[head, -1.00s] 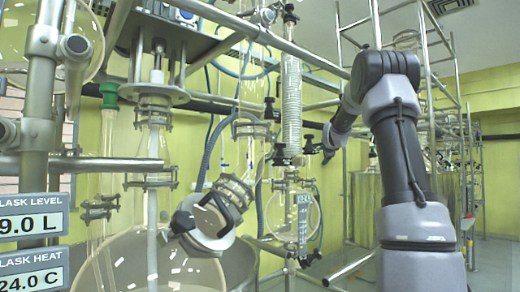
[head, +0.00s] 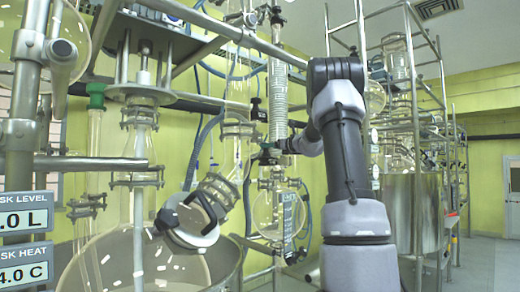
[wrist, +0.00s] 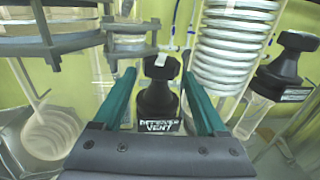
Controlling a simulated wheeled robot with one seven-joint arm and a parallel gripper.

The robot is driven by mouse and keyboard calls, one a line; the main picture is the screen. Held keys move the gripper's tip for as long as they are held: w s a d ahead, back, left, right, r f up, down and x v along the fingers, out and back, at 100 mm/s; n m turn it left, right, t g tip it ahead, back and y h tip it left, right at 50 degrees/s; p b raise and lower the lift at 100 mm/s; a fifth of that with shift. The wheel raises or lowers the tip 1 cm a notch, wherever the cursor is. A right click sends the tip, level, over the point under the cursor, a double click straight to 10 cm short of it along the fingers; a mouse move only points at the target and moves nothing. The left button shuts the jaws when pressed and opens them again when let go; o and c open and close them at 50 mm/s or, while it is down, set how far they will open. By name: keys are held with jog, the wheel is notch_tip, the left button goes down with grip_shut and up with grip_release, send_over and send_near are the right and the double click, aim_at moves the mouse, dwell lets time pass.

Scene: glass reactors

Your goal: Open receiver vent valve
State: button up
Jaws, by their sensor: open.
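The receiver vent valve (wrist: 157,100) is a black knob on a black body with a white-lettered "VENT" label, centred in the wrist view. My gripper (wrist: 158,73) is open, with its two teal fingers on either side of the valve. Clear gaps show between the knob and both fingers, so it is not clamped. In the head view my gripper (head: 270,150) is small and reaches the glassware just below the coiled condenser (head: 278,95). The valve cannot be told apart there.
A second black valve (wrist: 287,62) stands close on the right in the wrist view, beside the coiled glass column (wrist: 232,45). Clamped glass flanges (wrist: 130,38) are close on the left. A round receiver flask (head: 278,214) hangs below my gripper in the head view.

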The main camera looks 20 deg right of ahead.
jog(key=x, duration=0.7)
jog(key=shift+w, duration=0.2)
jog(key=c, duration=1.1)
jog(key=shift+n+y, duration=0.3)
jog(key=shift+y, duration=0.1)
jog(key=n+g+y, duration=0.1)
jog(key=y, duration=0.1)
jog(key=n+g+y, duration=0.1)
jog(key=n+y, duration=0.1)
jog(key=y, duration=0.1)
jog(key=shift+s+a+n+g, duration=0.25)
jog(key=shift+a+n+g, duration=0.05)
jog(key=shift+a, duration=0.1)
jog(key=shift+s+a+n+g+y, duration=0.15)
jog(key=shift+a+n+g+y, duration=0.05)
jog(key=shift+n+g+y, duration=0.8)
jog(key=shift+s+a+n+g+y, duration=0.2)
jog(key=shift+n+g+y, duration=0.6)
jog(key=shift+g+y, duration=0.25)
